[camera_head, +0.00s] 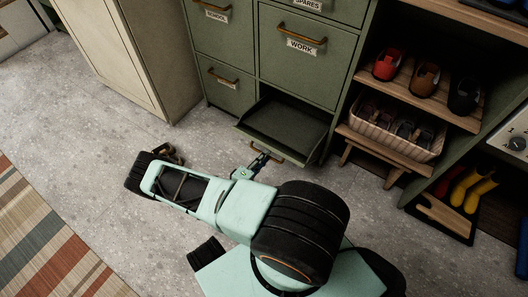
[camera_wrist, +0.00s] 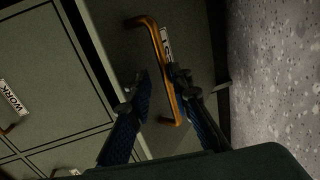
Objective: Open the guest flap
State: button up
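The guest flap (camera_head: 305,142) is the green front below the WORK drawer in the head view. It is tilted outward at the top, and a dark opening shows behind it. Its brass bar handle (camera_head: 290,158) is partly hidden by my gripper (camera_head: 259,163). In the wrist view the handle (camera_wrist: 163,50) runs beside a white label, whose text is mostly hidden. My gripper (camera_wrist: 161,80) is open, with its two dark blue fingers apart. The handle's lower part lies between the fingers, close to the right finger; a gap shows at the left finger. Contact cannot be told.
The WORK drawer (camera_head: 305,50) above and the drawers to its left are closed. A shoe shelf (camera_head: 440,98) with a basket and boots stands at the right. A beige cabinet (camera_head: 120,50) stands at the left. Grey floor is clear before it; a striped rug (camera_head: 45,235) lies lower left.

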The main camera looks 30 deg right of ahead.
aim_at(267, 147)
jog(key=shift+r, duration=2.75)
